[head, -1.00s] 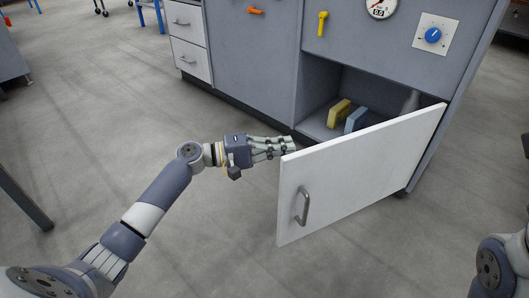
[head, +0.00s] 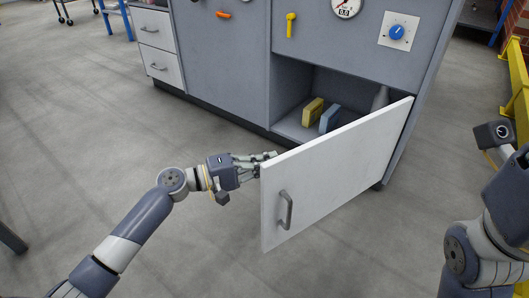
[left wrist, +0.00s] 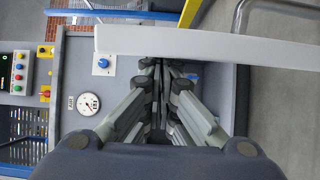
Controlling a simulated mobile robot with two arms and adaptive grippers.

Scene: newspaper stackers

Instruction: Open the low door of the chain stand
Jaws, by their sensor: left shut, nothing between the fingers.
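The low white door (head: 335,170) of the grey stand (head: 235,70) is swung well open, hinged at its right side. Its bar handle (head: 286,210) is on the outer face near the free edge. My left gripper (head: 270,157) is shut and empty, its fingertips at the inner side of the door's free edge and partly hidden by it. I cannot tell whether they touch. In the left wrist view the shut fingers (left wrist: 161,68) point toward the pale door edge (left wrist: 210,43). My right arm shows at the right, but its fingers are not visible.
In the open compartment stand a yellow block (head: 313,111), a blue block (head: 329,118) and a grey bottle-like thing (head: 380,98). A yellow lever (head: 290,25), a gauge and a blue knob (head: 396,32) are above. Floor is free left and in front.

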